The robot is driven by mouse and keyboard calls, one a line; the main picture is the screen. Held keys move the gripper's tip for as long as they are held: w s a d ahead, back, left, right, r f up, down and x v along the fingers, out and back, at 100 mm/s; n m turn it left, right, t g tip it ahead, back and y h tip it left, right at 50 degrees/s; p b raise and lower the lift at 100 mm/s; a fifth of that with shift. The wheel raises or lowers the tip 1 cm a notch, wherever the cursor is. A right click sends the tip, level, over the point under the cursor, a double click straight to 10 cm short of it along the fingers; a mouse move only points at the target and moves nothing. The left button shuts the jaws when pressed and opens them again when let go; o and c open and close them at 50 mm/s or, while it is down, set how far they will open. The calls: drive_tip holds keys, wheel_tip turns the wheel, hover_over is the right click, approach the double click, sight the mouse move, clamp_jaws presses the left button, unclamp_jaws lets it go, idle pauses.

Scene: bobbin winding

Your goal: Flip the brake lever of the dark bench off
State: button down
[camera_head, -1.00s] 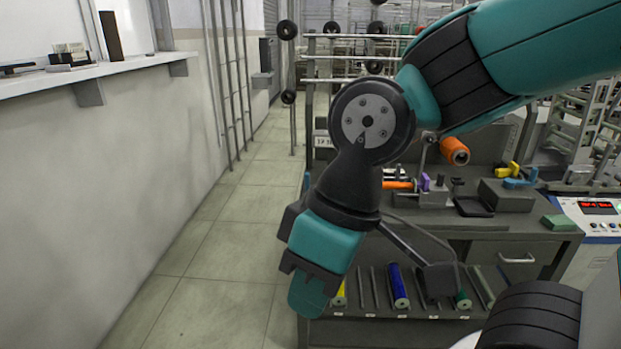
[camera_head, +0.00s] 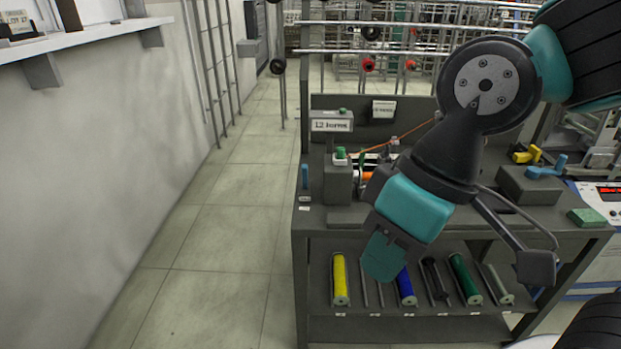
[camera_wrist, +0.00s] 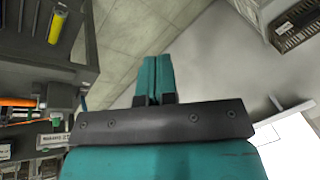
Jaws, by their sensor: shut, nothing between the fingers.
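The dark bench (camera_head: 330,222) stands in the middle and right of the head view. A small blue lever (camera_head: 305,177) stands upright at its left front edge, above a small white label; it looks like the brake lever. My gripper (camera_head: 384,256) is shut and empty, pointing down in front of the bench's lower shelf. It is to the right of the lever and lower in the picture, apart from it. In the wrist view my gripper's teal fingers (camera_wrist: 157,76) are together with nothing between them, and part of the bench shows at the left.
A lower shelf holds yellow (camera_head: 340,279), blue and green spools. On top are a dark block with a green button (camera_head: 341,153), an orange spool partly hidden by my arm, and another blue lever (camera_head: 546,168) on a box. The aisle floor (camera_head: 215,250) at left is clear.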

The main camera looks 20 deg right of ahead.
drive_tip(key=w+d+f+t+h+b, duration=0.35)
drive_tip(key=w+f+t+b, duration=0.25)
drive_tip(key=w+f+b, duration=0.75)
drive_tip(key=w+d+f+t+h+b, duration=0.2)
drive_tip(key=w+f+t+h+b, duration=0.3)
drive_tip(key=w+f+b, duration=0.9)
drive_tip(key=w+a+n+t+b, duration=0.1)
drive_tip(key=w+n+t+b, duration=0.1)
drive_tip(key=b, duration=0.3)
drive_tip(key=w+a+n+t+h+b, duration=0.1)
drive_tip(key=w+a+n+t+b, duration=0.1)
drive_tip(key=w+n+t+b, duration=0.1)
drive_tip(key=w+a+f+n+t+h+b, duration=0.1)
drive_tip(key=w+a+n+t+b, duration=0.1)
drive_tip(key=w+t+b, duration=0.2)
drive_tip(key=shift+w+a+f+t+h+b, duration=0.1)
drive_tip(key=shift+w+a+t+h+b, duration=0.3)
drive_tip(key=shift+b, duration=1.25)
drive_tip(key=shift+s+d, duration=0.15)
drive_tip(key=shift+d, duration=0.1)
